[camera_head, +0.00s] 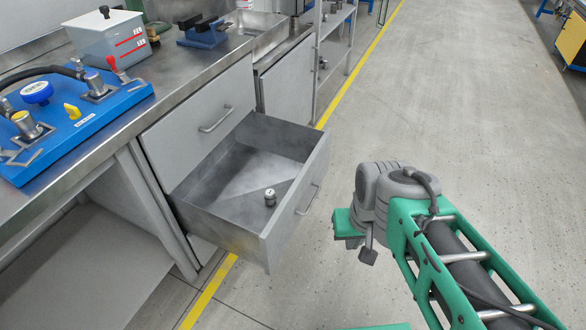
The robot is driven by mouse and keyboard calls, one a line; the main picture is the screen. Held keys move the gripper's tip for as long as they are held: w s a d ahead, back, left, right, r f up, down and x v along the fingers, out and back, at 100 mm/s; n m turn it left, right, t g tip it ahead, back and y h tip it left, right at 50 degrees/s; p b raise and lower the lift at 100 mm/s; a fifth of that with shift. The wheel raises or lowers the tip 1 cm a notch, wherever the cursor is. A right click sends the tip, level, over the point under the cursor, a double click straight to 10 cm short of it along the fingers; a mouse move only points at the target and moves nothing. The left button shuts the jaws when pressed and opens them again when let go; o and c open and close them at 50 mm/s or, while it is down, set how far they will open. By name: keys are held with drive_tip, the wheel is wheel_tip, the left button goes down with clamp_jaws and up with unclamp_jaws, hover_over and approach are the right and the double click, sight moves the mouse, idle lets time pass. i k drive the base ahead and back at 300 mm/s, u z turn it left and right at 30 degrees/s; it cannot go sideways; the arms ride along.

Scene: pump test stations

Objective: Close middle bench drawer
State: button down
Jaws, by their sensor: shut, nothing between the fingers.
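The middle bench drawer (236,236) is pulled well out of the bench, over the floor. Its front panel (299,199) carries a bar handle (309,199) and faces right. A small metal cylindrical part (270,197) stands inside on the drawer floor. My gripper (367,255) is to the right of the drawer front, apart from it, with a gap of bare floor between them in the picture. Its fingers look shut and empty. The wrist hides part of the gripper.
The drawer above (198,126) is shut. A shelf rack (334,42) stands beyond. The floor at right is clear.

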sight(222, 203)
drive_tip(key=u, duration=0.8)
drive_tip(key=i, duration=1)
